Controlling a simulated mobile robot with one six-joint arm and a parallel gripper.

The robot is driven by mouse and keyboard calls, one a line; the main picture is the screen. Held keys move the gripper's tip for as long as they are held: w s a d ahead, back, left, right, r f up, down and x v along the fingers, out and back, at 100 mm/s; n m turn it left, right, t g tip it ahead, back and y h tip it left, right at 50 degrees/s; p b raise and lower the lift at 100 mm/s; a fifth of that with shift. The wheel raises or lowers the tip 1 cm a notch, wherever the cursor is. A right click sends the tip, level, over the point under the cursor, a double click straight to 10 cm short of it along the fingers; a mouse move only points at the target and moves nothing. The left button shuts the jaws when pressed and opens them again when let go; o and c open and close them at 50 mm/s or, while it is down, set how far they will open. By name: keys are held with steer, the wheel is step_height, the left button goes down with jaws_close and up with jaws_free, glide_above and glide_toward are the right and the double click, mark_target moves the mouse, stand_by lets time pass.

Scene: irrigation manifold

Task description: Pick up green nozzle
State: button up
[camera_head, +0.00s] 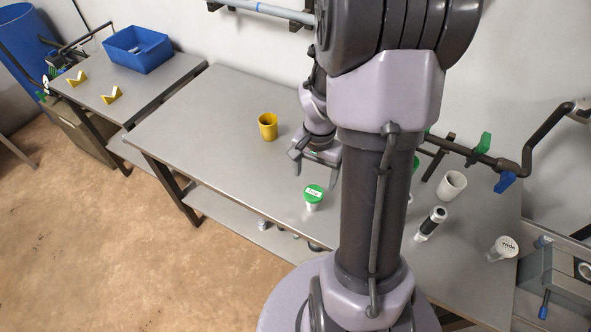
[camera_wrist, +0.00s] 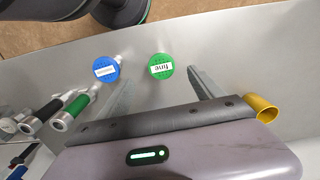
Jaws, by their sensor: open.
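The green nozzle (camera_head: 313,196) stands upright on the grey table, with a round green top and a pale body. In the wrist view its green top (camera_wrist: 161,66), labelled "fine", shows between and just beyond the fingertips. My gripper (camera_head: 313,167) is open and empty above the table, a little behind the green nozzle in the head view. In the wrist view its two fingers (camera_wrist: 160,78) are spread wide. A similar blue-topped nozzle (camera_wrist: 106,69) stands left of the green one there; my arm seems to hide it in the head view.
A yellow cup (camera_head: 267,127) stands behind and left of the gripper. At right are a white cup (camera_head: 453,185), a black-and-white cylinder (camera_head: 431,223), a white-topped nozzle (camera_head: 502,248) and a pipe with valves (camera_head: 480,155). A blue bin (camera_head: 137,48) sits on the left table. The table's left is clear.

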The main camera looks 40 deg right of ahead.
mark_target(313, 194)
step_height(313, 194, down, 9)
steer(key=b, duration=0.2)
steer(key=shift+w+b, duration=0.1)
steer(key=shift+b, duration=0.3)
steer(key=f, duration=0.1)
steer(key=f+b, duration=0.1)
steer(key=f, duration=0.1)
steer(key=f+b, duration=0.1)
steer(key=f, duration=0.1)
steer(key=shift+w+d, duration=0.1)
steer(key=shift+d, duration=0.15)
steer(key=shift+r, duration=0.15)
steer(key=shift+c, duration=0.5)
steer(key=c, duration=1.4)
